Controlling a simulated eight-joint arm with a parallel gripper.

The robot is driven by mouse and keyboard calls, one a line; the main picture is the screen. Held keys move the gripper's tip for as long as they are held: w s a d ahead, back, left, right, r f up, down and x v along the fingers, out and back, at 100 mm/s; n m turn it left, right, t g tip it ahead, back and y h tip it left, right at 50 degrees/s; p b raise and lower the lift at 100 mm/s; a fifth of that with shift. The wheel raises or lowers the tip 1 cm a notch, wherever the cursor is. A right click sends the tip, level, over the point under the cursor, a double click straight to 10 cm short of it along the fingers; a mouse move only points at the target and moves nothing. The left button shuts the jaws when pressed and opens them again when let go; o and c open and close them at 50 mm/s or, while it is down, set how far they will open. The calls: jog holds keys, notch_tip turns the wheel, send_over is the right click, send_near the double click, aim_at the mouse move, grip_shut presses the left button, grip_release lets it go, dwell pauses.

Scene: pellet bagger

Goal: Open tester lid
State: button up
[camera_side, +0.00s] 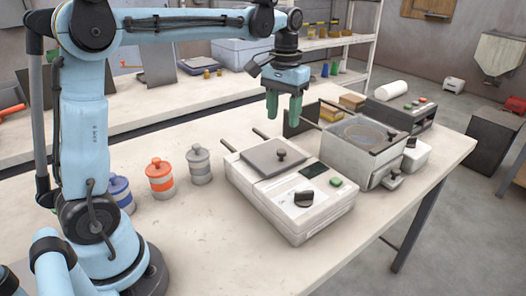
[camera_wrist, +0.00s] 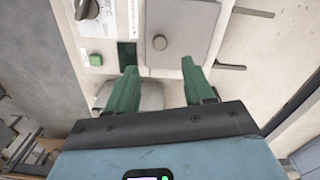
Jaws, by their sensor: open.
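The tester (camera_side: 290,205) is a white box on the table with a dark display, a green button and a dark dial on its front. Its grey square lid (camera_side: 262,158) lies flat on top, shut, with a small dark knob (camera_side: 281,154). Nothing touches the knob.
A grey box with a clear round-windowed top (camera_side: 362,135) stands right of the tester. Blue (camera_side: 118,193), orange (camera_side: 160,179) and grey (camera_side: 199,166) canisters stand to its left. Two rods stick out behind the tester.

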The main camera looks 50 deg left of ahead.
aim_at(281, 150)
notch_tip(281, 150, down, 9)
jog(key=shift+r, duration=0.1)
dwell(0.3)
jog(key=shift+c, duration=0.3)
grip_shut()
